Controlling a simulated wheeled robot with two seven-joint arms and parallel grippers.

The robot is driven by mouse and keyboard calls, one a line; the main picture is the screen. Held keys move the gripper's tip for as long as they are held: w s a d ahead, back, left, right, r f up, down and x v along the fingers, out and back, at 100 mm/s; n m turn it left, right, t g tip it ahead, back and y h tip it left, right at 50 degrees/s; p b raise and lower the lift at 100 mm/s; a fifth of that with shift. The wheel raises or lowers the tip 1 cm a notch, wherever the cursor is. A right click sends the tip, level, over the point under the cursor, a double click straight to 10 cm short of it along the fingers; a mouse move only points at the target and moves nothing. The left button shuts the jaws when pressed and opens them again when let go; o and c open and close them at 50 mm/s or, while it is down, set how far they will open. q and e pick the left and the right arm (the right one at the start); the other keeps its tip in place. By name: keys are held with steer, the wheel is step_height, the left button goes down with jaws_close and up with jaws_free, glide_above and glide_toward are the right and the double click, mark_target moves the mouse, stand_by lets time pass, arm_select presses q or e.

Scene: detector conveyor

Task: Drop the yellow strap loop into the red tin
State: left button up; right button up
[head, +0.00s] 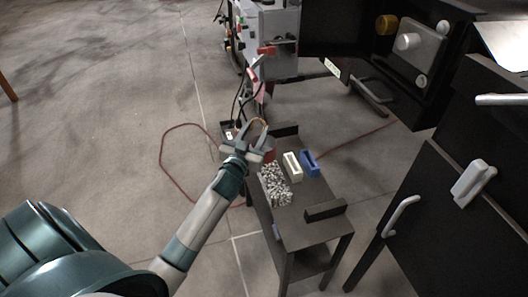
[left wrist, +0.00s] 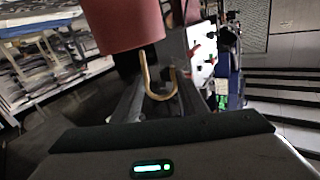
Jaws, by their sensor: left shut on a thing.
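My left gripper (head: 256,136) is over the far end of the small dark stand, shut on the yellow strap loop (head: 260,121). In the left wrist view the loop (left wrist: 147,82) is a thin yellow-tan U between the dark fingers (left wrist: 160,98). The red tin (head: 269,154) stands on the stand right by the gripper in the head view, mostly hidden behind it. In the left wrist view the tin (left wrist: 124,24) fills the top, close to the loop; its opening does not show. I cannot tell whether loop and tin touch. My right gripper is in neither view.
The dark stand (head: 291,233) also holds a patch of grey-white pieces (head: 274,184), a white block (head: 292,166) and a blue block (head: 309,164). A grey machine (head: 272,40) stands behind it and dark cabinets (head: 455,190) to the right. Open floor lies left.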

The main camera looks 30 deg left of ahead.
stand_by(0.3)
arm_select(q)
steer(key=o, duration=1.1)
steer(key=shift+s, duration=0.15)
steer(key=v, duration=1.7)
steer(key=shift+f, duration=0.1)
